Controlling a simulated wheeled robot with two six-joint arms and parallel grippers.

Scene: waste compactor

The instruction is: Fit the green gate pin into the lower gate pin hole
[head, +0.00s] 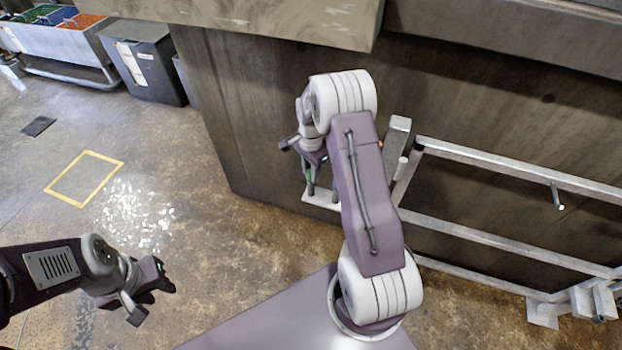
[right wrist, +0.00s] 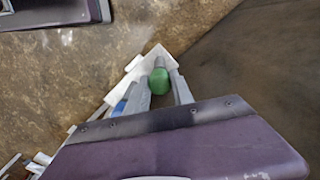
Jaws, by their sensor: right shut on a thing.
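The green gate pin (right wrist: 160,82) is between the two fingers of my right gripper (right wrist: 159,93) in the right wrist view. A grey shaft shows past its green part. In the head view my right gripper (head: 320,186) points down beside the compactor wall, above a pale metal plate (head: 319,198), with a little green at its fingers. The plate (right wrist: 130,83) also shows beyond the pin in the wrist view. I cannot make out the lower gate pin hole, nor whether the pin touches the plate. My left gripper (head: 158,292) is empty over the floor at lower left; its jaw opening is unclear.
The metal gate frame (head: 480,234) stands to the right of my right arm, with an upright post (head: 398,130) close by. The compactor wall (head: 235,110) rises behind. A grey bin (head: 152,65) stands at upper left. The floor around my left gripper is clear.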

